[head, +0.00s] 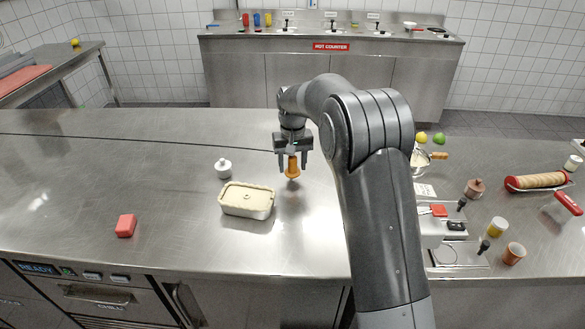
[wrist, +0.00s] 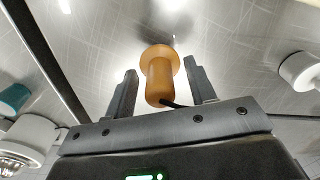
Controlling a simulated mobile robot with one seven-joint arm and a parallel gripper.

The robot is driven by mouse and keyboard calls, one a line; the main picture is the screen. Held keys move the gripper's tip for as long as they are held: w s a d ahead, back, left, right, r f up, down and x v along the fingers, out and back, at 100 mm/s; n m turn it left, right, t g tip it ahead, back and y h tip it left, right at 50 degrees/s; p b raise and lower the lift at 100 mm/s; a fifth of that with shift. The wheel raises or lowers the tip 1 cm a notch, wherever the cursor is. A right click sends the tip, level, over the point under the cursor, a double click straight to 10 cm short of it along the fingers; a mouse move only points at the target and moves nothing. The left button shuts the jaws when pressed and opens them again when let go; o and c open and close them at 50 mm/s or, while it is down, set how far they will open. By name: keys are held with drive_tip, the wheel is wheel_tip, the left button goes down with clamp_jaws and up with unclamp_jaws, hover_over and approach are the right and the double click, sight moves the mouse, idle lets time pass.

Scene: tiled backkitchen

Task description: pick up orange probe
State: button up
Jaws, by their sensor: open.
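The orange probe (head: 292,167) is a small orange piece with a wider flange at its far end. It also shows in the wrist view (wrist: 160,80), with a short dark piece like a cable at its near end. My gripper (head: 292,160) is above the steel counter with its fingers pointing down. In the wrist view my gripper (wrist: 160,88) is open, with one finger on each side of the probe. Gaps show between the fingers and the probe. I cannot tell whether the probe touches the counter.
A cream lidded tub (head: 246,208) and a white lidded pot (head: 224,169) stand left of the probe. A red block (head: 126,225) lies farther left. Several items crowd the right side, including a brown cup (head: 513,254). The steel counter (head: 90,170) is clear at far left.

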drive_tip(key=c, duration=1.1)
drive_tip(key=shift+r, duration=0.15)
